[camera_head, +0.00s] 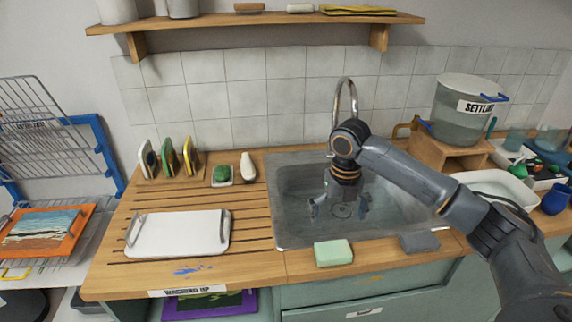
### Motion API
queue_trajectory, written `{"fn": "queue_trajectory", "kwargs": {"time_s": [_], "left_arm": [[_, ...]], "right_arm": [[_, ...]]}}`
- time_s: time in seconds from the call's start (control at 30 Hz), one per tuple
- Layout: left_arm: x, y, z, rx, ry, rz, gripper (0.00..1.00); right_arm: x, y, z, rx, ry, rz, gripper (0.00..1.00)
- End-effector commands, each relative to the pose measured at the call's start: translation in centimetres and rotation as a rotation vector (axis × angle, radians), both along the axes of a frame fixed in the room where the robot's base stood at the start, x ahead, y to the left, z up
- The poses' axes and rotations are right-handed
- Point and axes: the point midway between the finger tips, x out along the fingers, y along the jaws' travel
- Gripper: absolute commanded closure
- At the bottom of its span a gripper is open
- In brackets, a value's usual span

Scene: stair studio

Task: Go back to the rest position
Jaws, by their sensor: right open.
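My right gripper (340,207) hangs over the metal sink (295,225), its arm coming in from the right. Its fingers are spread apart, pointing down, with nothing between them. I cannot tell how deep in the basin the fingertips are. My left gripper is not in view. The arm and wrist hide part of the sink's right side and the lower part of the tap (346,90).
A white tray (178,233) lies on the grooved wooden counter. A green sponge (333,252) and grey sponge (419,242) lie at the sink's front edge. A bucket (462,112) labelled "SETTLING" stands behind my arm. A shelf (255,20) spans the wall above.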

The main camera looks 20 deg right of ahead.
Motion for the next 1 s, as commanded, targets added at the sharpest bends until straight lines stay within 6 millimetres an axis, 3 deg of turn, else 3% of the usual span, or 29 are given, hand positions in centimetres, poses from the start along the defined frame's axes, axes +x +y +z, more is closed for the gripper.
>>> {"fn": "queue_trajectory", "kwargs": {"time_s": [0.17, 0.27, 0.37, 0.5, 0.7, 0.83, 1.0], "left_arm": [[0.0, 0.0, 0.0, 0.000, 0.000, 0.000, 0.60], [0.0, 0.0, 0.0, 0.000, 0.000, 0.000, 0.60], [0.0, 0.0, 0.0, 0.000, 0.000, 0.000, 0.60], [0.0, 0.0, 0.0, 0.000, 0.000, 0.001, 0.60], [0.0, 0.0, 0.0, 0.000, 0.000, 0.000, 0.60], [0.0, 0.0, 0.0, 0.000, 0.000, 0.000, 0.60], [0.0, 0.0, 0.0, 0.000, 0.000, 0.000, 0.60]], "right_arm": [[-0.2, 0.7, -0.7, 0.002, 0.000, -0.014, 0.00], [-1.1, 2.7, -2.9, 0.006, -0.004, -0.079, 0.00], [-2.7, 6.2, -6.2, 0.028, -0.019, -0.215, 0.00], [-6.0, 11.3, -10.3, 0.101, -0.049, -0.498, 0.00], [-11.4, 16.5, -13.7, 0.244, -0.050, -1.016, 0.00], [-15.0, 17.9, -14.7, 0.329, -0.026, -1.414, 0.00], [-18.8, 17.2, -15.0, 0.395, -0.004, -1.893, 0.00]]}}
